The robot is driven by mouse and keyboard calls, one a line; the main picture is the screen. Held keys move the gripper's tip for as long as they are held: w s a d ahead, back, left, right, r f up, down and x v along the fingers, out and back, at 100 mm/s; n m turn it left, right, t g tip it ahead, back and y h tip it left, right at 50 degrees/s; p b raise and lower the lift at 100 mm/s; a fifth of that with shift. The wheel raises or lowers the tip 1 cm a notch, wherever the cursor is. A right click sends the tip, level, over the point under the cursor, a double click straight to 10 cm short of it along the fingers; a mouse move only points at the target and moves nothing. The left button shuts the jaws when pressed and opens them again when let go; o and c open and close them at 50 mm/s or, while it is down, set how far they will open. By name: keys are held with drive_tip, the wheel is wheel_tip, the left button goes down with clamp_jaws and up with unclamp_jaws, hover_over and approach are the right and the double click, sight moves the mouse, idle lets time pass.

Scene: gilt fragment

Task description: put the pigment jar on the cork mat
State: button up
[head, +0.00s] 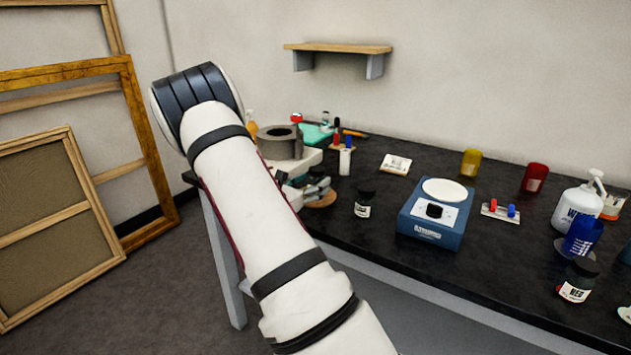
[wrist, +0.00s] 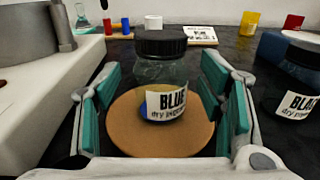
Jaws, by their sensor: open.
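A clear jar with a black lid and a label reading "BLUE dry pigment" (wrist: 162,88) stands upright on the round cork mat (wrist: 130,140) in the wrist view. My gripper (wrist: 160,85) is open, with its teal-padded fingers to the left and right of the jar and gaps visible on both sides. In the head view my gripper (head: 312,190) is low over the cork mat (head: 323,202), whose right edge shows. The jar on the mat cannot be clearly made out there.
Another dark-lidded jar (head: 364,204) stands just right of the mat; it also shows in the wrist view (wrist: 297,82). A blue scale (head: 428,228) is further right. A white device (head: 298,163) with a grey ring is left of the mat. Several cups and bottles line the right side.

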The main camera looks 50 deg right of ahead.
drive_tip(key=a, duration=0.9)
drive_tip(key=shift+a, duration=0.4)
drive_tip(key=s+a+r+m+g+y, duration=0.2)
drive_tip(key=s+a+r+m+y, duration=0.3)
drive_tip(key=s, duration=0.3)
drive_tip(key=s+a+r+m+g+y, duration=0.2)
drive_tip(key=s+a+r+m+y, duration=0.1)
drive_tip(key=s+a+r+m, duration=0.35)
drive_tip(key=s+a+m+t+y, duration=0.3)
drive_tip(key=s+a+y, duration=0.2)
drive_tip(key=a, duration=0.6)
drive_tip(key=s+a+m+t+y, duration=0.3)
drive_tip(key=s+a+y, duration=0.2)
drive_tip(key=s+a, duration=0.4)
drive_tip(key=a, duration=0.3)
drive_tip(key=shift+r, duration=0.35)
drive_tip(key=shift+m, duration=0.25)
